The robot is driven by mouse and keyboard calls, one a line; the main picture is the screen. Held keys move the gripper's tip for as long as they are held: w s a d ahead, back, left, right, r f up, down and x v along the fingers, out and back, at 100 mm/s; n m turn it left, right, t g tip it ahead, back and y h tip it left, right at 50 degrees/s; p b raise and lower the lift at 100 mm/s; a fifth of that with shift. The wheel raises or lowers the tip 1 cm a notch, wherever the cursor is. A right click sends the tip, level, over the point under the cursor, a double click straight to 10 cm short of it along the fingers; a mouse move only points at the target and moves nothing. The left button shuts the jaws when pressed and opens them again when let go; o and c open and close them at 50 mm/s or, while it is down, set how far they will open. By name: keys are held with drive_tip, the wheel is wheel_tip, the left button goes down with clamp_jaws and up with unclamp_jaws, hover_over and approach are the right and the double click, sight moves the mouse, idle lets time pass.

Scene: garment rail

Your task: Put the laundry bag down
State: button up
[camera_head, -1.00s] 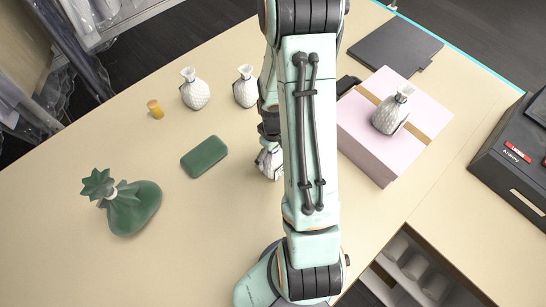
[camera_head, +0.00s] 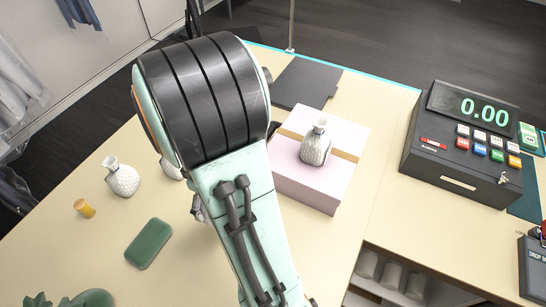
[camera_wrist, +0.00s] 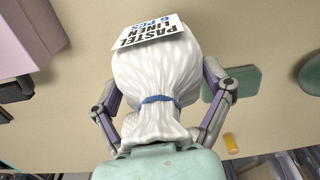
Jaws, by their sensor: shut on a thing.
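In the wrist view a white bag (camera_wrist: 155,80) with a blue tie is between the two fingers of my gripper (camera_wrist: 160,108), which is shut on it. A paper tag (camera_wrist: 150,32) on the bag reads "PASTEL LINEN 6 PCS". In the head view my arm hides most of the gripper and this bag. I cannot tell whether the bag touches the table (camera_head: 320,240).
A pink box (camera_head: 310,180) carries a white pouch (camera_head: 316,147). Another white pouch (camera_head: 122,178), a yellow cylinder (camera_head: 84,208), a green block (camera_head: 148,243) and a partly cropped green sack (camera_head: 85,298) are left. A register (camera_head: 460,150) stands right.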

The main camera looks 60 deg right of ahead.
drive_tip(key=shift+s+a, duration=0.2)
drive_tip(key=shift+s, duration=0.05)
drive_tip(key=shift+s+a+r+n, duration=0.1)
drive_tip(key=shift+r+n, duration=0.1)
drive_tip(key=shift+n, duration=1.2)
drive_tip(key=w+d+r, duration=0.1)
drive_tip(key=w+r, duration=0.1)
drive_tip(key=w+d+r, duration=0.1)
drive_tip(key=shift+w+d+r, duration=0.3)
drive_tip(key=shift+w+r, duration=0.1)
drive_tip(key=w+d+r, duration=0.1)
drive_tip(key=d+r, duration=0.3)
drive_tip(key=d, duration=0.5)
drive_tip(key=d+r, duration=0.4)
drive_tip(key=d, duration=0.4)
drive_tip(key=m, duration=0.3)
hover_over(295, 134)
wheel_tip(295, 134, down, 12)
drive_tip(key=shift+d, duration=0.1)
